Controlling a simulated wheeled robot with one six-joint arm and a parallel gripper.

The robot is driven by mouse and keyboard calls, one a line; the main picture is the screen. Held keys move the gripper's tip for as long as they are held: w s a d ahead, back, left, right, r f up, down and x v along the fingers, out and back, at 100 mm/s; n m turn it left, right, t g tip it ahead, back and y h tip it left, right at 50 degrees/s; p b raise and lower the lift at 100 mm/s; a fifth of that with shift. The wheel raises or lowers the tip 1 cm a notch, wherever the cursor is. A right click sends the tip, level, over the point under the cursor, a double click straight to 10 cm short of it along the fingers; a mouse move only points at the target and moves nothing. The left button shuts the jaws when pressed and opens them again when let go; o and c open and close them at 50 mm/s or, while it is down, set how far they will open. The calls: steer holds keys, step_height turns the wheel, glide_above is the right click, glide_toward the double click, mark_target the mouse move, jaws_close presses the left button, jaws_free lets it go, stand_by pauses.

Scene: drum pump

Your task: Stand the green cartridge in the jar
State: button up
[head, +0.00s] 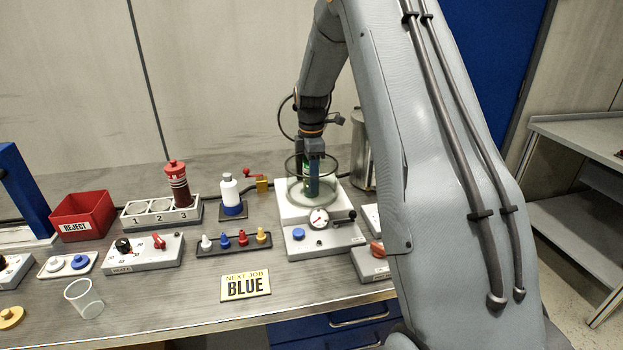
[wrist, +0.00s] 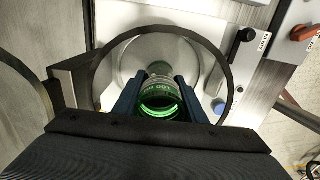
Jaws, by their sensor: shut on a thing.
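The green cartridge (wrist: 160,90) is upright between my gripper's two blue fingers (wrist: 165,105), which are shut on it. In the head view my gripper (head: 313,185) reaches down inside the dark ring of the clear jar (head: 291,168), and a strip of the green cartridge (head: 305,168) shows beside the fingers. In the wrist view the jar's ring (wrist: 223,62) surrounds the cartridge and fingers. The jar stands on a white base unit (head: 290,214) with a gauge. The cartridge's lower end is hidden, so I cannot tell whether it touches the jar's floor.
A red-and-black cartridge (head: 178,185) stands in a numbered rack (head: 137,220). A "NEXT JOB BLUE" sign (head: 246,285) lies in front.

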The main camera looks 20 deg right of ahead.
steer(key=o, duration=1.2)
steer(key=shift+f, duration=0.1)
steer(key=shift+c, duration=0.2)
step_height(320, 180, up, 12)
steer(key=b, duration=0.3)
steer(key=shift+s, duration=0.1)
